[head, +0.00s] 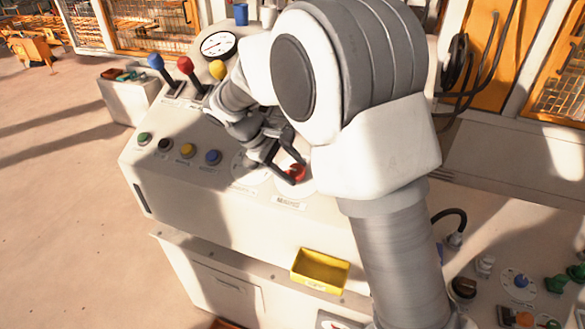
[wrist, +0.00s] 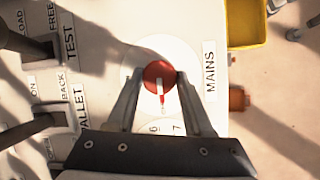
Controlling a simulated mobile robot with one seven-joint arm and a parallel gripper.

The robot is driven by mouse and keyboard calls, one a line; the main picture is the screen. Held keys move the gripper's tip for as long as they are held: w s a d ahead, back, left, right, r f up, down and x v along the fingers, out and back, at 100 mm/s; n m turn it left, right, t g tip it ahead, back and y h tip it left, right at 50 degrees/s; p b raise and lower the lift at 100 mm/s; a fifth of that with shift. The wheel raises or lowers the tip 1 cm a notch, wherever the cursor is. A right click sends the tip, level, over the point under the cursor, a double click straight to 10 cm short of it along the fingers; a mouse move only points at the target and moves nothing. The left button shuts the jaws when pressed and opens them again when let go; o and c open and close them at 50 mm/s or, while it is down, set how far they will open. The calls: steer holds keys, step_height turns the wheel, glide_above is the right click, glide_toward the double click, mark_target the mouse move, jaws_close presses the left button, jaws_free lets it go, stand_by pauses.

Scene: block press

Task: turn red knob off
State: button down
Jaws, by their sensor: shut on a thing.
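The red knob (head: 295,172) sits on a white round dial on the sloped panel, above the label reading MAINS. In the wrist view the red knob (wrist: 159,77) shows a white bar across it and a red pointer toward the lower edge, above the marks 6 and 7. My gripper (head: 284,170) reaches down over it, with one finger on each side. In the wrist view my gripper (wrist: 160,82) is shut on the knob, its fingertips at the knob's left and right sides. Part of the dial is hidden behind my fingers.
Green, black, yellow and blue buttons (head: 186,150) line the panel's left part. Levers with blue, red and yellow balls (head: 185,64) stand behind them, near a round gauge (head: 218,45). A yellow tray (head: 320,270) is below the panel's front. My arm hides the panel's right part.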

steer(key=shift+w+r, duration=0.1)
steer(key=shift+c, duration=1.5)
jaws_free()
steer(key=v, duration=1.7)
steer(key=shift+a+b, duration=0.15)
steer(key=shift+b, duration=0.2)
steer(key=s+d+r+m+t+y, duration=0.1)
steer(key=s+d+m+y, duration=0.15)
steer(key=s+d, duration=0.6)
steer(key=s+d+r+m+y, duration=0.15)
steer(key=s+d+m, duration=0.35)
steer(key=d, duration=0.7)
steer(key=s+d+f+m+t+y, duration=0.2)
steer(key=s+f, duration=0.3)
steer(key=s, duration=0.3)
steer(key=shift+d+f+m, duration=0.4)
steer(key=shift+d+m, duration=0.15)
steer(key=shift+d, duration=0.2)
